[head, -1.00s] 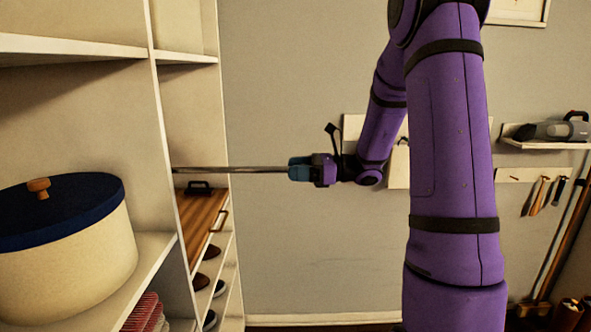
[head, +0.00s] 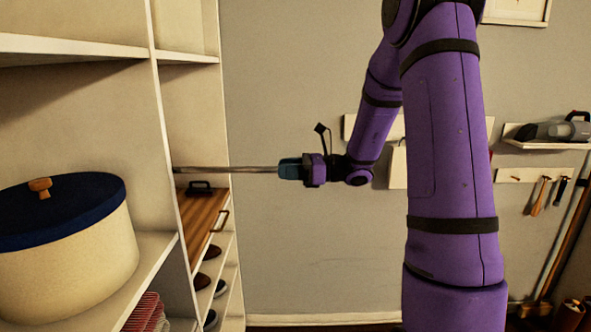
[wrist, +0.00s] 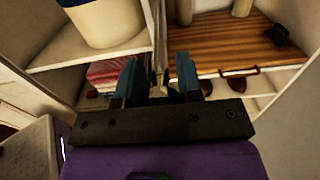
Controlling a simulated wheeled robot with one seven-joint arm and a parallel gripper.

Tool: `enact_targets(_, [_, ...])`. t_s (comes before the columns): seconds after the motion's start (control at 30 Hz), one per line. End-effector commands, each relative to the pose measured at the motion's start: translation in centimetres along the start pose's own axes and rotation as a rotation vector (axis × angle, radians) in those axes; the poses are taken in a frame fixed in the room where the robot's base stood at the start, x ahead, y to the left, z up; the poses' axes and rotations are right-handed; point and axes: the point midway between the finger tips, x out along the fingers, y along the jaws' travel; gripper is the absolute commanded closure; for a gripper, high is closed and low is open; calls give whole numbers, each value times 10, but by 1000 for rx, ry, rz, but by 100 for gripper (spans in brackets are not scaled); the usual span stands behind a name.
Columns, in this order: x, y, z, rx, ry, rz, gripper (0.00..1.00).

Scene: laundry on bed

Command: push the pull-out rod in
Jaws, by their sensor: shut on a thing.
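The pull-out rod (head: 228,170) is a thin metal bar. In the head view it sticks out level to the right from the shelf unit. My gripper (head: 286,169) is at the rod's right end, its blue fingers shut on it. In the wrist view the gripper (wrist: 157,88) shows two blue fingers with the rod's end between them, partly hidden by the fingers. The rod's inner end is hidden behind the shelf's upright panel.
The shelf unit (head: 163,120) stands at the left, with a cream round box (head: 68,238) with a blue lid on it. A wooden drawer front or board (head: 200,218) lies below the rod, with shoes beneath.

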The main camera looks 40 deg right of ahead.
Motion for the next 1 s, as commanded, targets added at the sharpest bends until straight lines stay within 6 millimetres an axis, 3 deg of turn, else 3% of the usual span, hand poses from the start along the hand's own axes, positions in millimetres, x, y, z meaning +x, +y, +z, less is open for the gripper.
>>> enact_targets(0.6, [180,2,0,0,-1,5,100])
enact_targets(0.8, [217,1,0,-1,0,3,100])
enact_targets(1.0, [234,1,0,0,0,2,100])
